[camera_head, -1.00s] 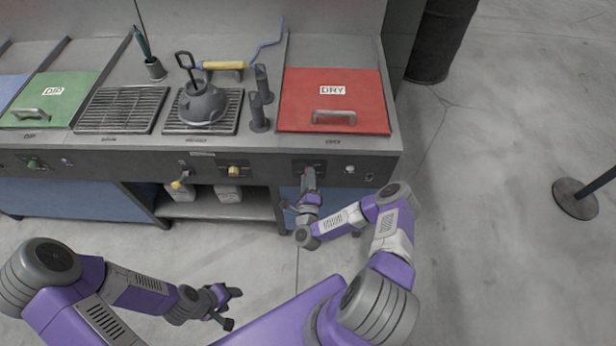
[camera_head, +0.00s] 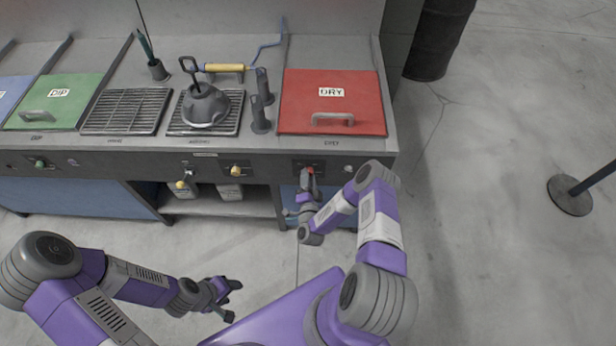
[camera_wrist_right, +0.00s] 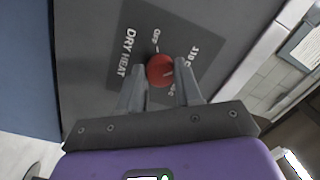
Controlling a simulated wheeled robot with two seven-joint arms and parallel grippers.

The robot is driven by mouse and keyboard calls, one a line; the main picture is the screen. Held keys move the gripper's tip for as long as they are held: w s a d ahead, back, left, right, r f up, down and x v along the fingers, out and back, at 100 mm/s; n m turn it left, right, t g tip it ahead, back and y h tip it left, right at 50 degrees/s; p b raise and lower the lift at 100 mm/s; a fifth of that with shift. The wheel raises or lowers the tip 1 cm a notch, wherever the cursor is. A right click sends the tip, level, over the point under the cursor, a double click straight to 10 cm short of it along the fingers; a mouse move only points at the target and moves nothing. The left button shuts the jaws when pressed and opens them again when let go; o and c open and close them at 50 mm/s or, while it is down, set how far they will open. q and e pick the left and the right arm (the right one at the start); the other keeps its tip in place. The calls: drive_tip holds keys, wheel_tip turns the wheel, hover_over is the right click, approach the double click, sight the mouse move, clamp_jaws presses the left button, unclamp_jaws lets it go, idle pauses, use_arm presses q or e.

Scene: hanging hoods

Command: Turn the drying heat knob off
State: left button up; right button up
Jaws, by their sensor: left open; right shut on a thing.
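The round red drying heat knob (camera_wrist_right: 160,70) is on a dark plate marked DRY HEAT in the right wrist view. OFF is printed above it, with partly readable marks to its right. A pale line on the knob faces right, away from OFF. My right gripper (camera_wrist_right: 161,84) is shut on the knob, one finger on each side. In the head view the knob (camera_head: 311,170) shows as a small red spot on the front panel under the red DRY lid, with my right gripper (camera_head: 307,182) at it. My left gripper (camera_head: 232,300) is open and empty, low in front of the bench.
The red DRY lid (camera_head: 354,95) is closed above the panel. A yellow knob (camera_head: 235,170) and a lever with a yellow tip (camera_head: 181,184) sit further left on the panel. A kettle (camera_head: 205,104) stands on a grate. The floor at right is clear up to a post (camera_head: 570,195).

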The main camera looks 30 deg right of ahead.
drive_tip(key=shift+s+d+n+g+p, duration=0.2)
drive_tip(key=shift+n+p, duration=0.5)
drive_tip(key=shift+n, duration=3)
drive_tip(key=shift+w+a+n+g+p, duration=0.1)
drive_tip(key=shift+n+g+p, duration=0.4)
drive_tip(key=shift+n, duration=3.2)
drive_tip(key=o, duration=1)
drive_tip(key=shift+o, duration=0.2)
drive_tip(key=shift+s, duration=0.1)
